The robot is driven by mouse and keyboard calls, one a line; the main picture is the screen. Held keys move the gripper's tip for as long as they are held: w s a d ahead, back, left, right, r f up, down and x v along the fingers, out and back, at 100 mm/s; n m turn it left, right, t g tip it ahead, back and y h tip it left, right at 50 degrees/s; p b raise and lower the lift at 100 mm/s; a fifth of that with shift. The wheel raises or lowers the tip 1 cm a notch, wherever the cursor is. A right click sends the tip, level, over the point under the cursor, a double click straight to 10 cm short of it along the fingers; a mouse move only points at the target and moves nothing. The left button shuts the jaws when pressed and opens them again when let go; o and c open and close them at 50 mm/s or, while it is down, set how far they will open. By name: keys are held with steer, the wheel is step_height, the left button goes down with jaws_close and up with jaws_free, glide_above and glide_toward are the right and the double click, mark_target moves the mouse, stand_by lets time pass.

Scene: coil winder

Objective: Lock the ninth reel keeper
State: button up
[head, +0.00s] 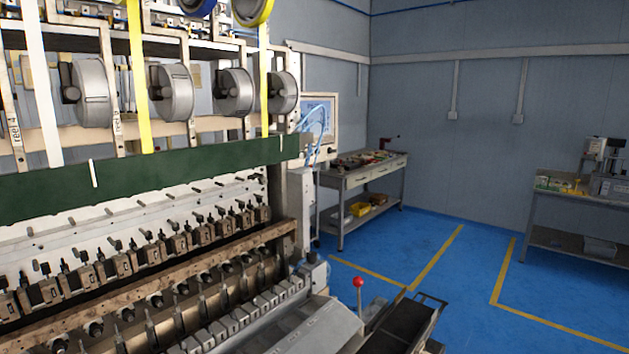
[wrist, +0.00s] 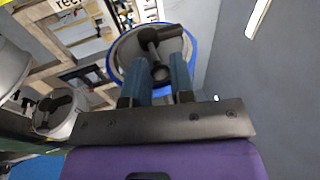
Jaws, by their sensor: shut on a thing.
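In the wrist view, my gripper (wrist: 163,66) has its two blue fingers in front of a grey reel with a blue rim (wrist: 192,62). A dark keeper (wrist: 152,42) with a crossbar and stem sits at the reel's middle. The fingers are shut on this keeper, its lower end between them. The fingers hide part of the reel. I cannot read a number, so I cannot tell which reel this is. My gripper does not show in the head view.
In the wrist view, another grey reel with a dark keeper (wrist: 52,108) is at left. In the head view, a row of grey drums (head: 172,92) hangs above a green beam (head: 150,168). A workbench (head: 362,175) stands beyond. Blue floor (head: 450,275) is open at right.

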steer(key=shift+r, duration=0.1)
steer(key=shift+c, duration=0.5)
steer(key=shift+s+d, duration=0.25)
steer(key=shift+d, duration=0.05)
steer(key=o, duration=0.5)
steer(key=shift+s, duration=0.1)
stand_by(0.3)
steer(key=s+d, duration=0.1)
steer(key=s, duration=0.1)
steer(key=s+d, duration=0.1)
steer(key=s, duration=0.1)
steer(key=s+d, duration=0.2)
stand_by(0.7)
